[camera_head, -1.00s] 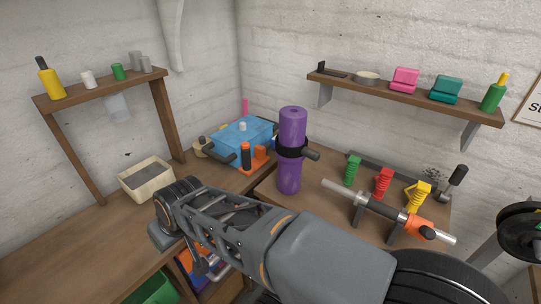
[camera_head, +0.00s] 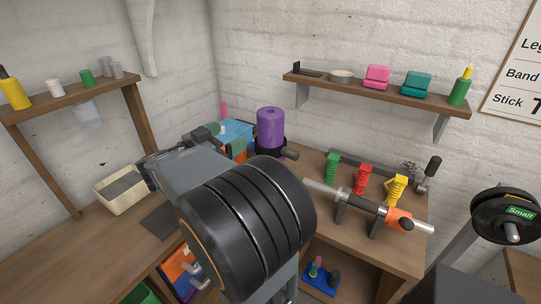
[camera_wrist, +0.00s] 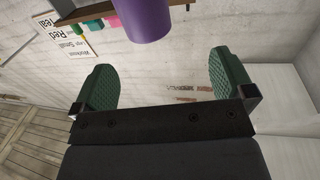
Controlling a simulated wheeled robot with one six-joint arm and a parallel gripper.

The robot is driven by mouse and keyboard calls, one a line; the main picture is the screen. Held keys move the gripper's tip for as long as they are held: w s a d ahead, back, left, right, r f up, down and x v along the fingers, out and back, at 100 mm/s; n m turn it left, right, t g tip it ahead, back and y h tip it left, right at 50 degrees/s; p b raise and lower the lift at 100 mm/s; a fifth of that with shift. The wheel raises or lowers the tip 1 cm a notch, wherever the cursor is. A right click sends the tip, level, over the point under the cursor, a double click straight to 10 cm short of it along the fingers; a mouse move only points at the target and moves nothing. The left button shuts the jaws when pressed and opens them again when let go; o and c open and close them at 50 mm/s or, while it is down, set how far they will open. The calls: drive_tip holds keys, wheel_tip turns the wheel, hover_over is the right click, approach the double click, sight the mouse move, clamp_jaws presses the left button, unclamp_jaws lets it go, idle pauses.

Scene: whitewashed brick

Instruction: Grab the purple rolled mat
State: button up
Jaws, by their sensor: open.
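The purple rolled mat (camera_head: 270,127) stands upright at the back corner of the table, held in a black ring-like holder (camera_head: 290,153). In the wrist view, one end of the mat (camera_wrist: 142,18) shows at the top, beyond and between my fingertips. My gripper (camera_wrist: 160,75) is open, with its two green pads spread wide and nothing between them. The mat is apart from both pads.
Next to the mat is a blue bin (camera_head: 236,130). Green, red (camera_head: 364,178) and yellow spring grips and a bar with an orange collar (camera_head: 398,218) stand to its right. A wall shelf (camera_head: 380,94) holds small items. A cream box (camera_head: 120,190) sits at left.

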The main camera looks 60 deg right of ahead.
sight(260, 126)
drive_tip(key=shift+m+g, duration=0.4)
drive_tip(key=shift+g, duration=0.5)
drive_tip(key=x, duration=0.3)
drive_tip(key=s+x, duration=0.1)
drive_tip(key=x, duration=0.3)
drive_tip(key=shift+s+d+f+p, duration=0.1)
drive_tip(key=shift+s+f+p, duration=0.1)
drive_tip(key=shift+p, duration=0.15)
drive_tip(key=shift+p+x, duration=0.45)
drive_tip(key=shift+x, duration=2.85)
drive_tip(key=c, duration=1.4)
drive_tip(key=shift+w, duration=0.1)
drive_tip(key=shift+r, duration=0.15)
